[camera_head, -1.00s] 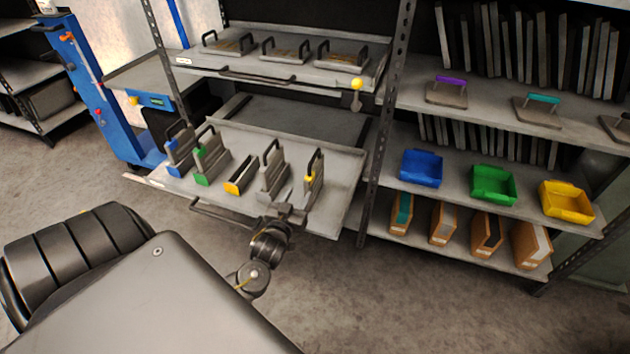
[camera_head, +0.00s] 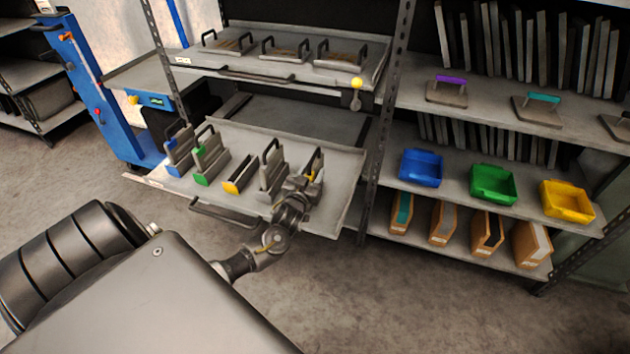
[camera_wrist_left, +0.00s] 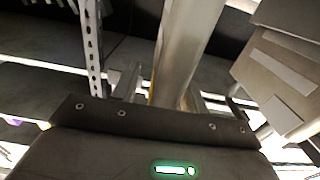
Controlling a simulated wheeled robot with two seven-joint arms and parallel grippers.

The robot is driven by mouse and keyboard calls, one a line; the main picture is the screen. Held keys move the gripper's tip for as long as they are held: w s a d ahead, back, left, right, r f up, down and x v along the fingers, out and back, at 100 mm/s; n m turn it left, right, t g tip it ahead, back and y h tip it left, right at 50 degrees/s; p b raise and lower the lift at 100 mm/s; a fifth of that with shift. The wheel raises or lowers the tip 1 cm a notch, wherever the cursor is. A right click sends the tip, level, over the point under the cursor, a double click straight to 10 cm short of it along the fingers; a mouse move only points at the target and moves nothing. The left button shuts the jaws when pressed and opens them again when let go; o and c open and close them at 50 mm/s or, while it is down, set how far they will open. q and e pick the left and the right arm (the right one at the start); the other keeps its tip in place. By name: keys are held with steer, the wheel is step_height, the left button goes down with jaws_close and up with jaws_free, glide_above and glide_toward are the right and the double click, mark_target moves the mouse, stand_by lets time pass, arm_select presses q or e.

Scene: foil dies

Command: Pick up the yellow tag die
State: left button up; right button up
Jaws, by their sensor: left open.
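The yellow tag die (camera_head: 313,167) is the rightmost upright plate in the pulled-out lower tray (camera_head: 343,190). It has a dark handle and a yellow mark, and its lower part is hidden behind my left gripper (camera_head: 305,184). My left gripper is open at the die's near end. In the left wrist view, a tall pale plate (camera_wrist_left: 188,45) rises just beyond the open jaws, with a thin yellow strip at its left edge. I cannot tell whether the fingers touch it. My right gripper is not in view.
A grey handled die (camera_head: 271,172) stands close left of the gripper. Further left are a low yellow-fronted piece (camera_head: 238,176), a green die (camera_head: 207,160) and a blue die (camera_head: 178,148). An upper tray (camera_head: 300,72) overhangs behind. A rack post (camera_head: 385,120) stands at right.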

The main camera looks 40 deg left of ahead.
arm_select(q)
steer(key=shift+w+a, duration=0.15)
steer(key=shift+w, duration=0.05)
jaws_close()
stand_by(1.2)
steer(key=shift+r, duration=0.2)
